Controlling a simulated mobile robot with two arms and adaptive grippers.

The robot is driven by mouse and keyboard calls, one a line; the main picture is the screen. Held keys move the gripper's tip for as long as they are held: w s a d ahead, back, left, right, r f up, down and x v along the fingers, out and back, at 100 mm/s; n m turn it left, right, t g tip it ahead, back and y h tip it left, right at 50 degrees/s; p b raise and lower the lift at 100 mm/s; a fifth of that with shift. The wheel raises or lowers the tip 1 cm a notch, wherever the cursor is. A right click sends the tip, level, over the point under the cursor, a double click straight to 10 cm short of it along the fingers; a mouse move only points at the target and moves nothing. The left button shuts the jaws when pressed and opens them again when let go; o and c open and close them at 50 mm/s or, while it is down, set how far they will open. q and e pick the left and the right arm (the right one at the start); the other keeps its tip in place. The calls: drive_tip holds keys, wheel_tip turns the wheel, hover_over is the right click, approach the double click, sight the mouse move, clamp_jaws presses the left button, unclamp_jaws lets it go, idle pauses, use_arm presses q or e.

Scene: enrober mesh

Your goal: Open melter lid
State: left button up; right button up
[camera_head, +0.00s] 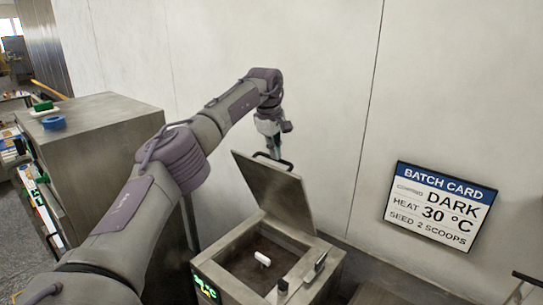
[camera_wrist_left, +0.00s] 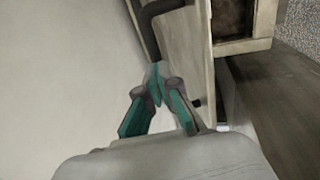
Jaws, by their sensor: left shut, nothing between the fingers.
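The melter (camera_head: 231,250) is a grey metal box at the lower middle of the head view. Its lid (camera_head: 276,190) stands raised and tilted up at the back, so the dark inside shows, with a small white piece in it. A black handle (camera_head: 272,161) is on the lid's upper edge; a dark bar in the left wrist view (camera_wrist_left: 160,10) looks like the same handle. My left gripper (camera_head: 275,148) is just above the lid's top edge, beside the handle. Its teal fingers (camera_wrist_left: 157,75) are shut and empty; whether they touch the lid is unclear. My right gripper is out of view.
A batch card (camera_head: 440,205) reading DARK, 30 °C hangs on the pale wall (camera_head: 330,90) to the right. A grey cabinet (camera_head: 100,150) stands left, with a blue roll (camera_head: 53,123) and a green item (camera_head: 43,106) on top. The wall is close behind the lid.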

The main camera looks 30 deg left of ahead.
use_arm(q)
drive_tip(key=shift+o, duration=1.3)
drive_tip(key=shift+w+d+f, duration=0.1)
drive_tip(key=shift+d+f, duration=0.3)
drive_tip(key=shift+f, duration=0.45)
drive_tip(key=shift+o, duration=1.1)
drive_tip(key=shift+w+f, duration=0.15)
drive_tip(key=shift+w, duration=0.15)
drive_tip(key=shift+w+a, duration=0.25)
drive_tip(key=shift+w, duration=0.15)
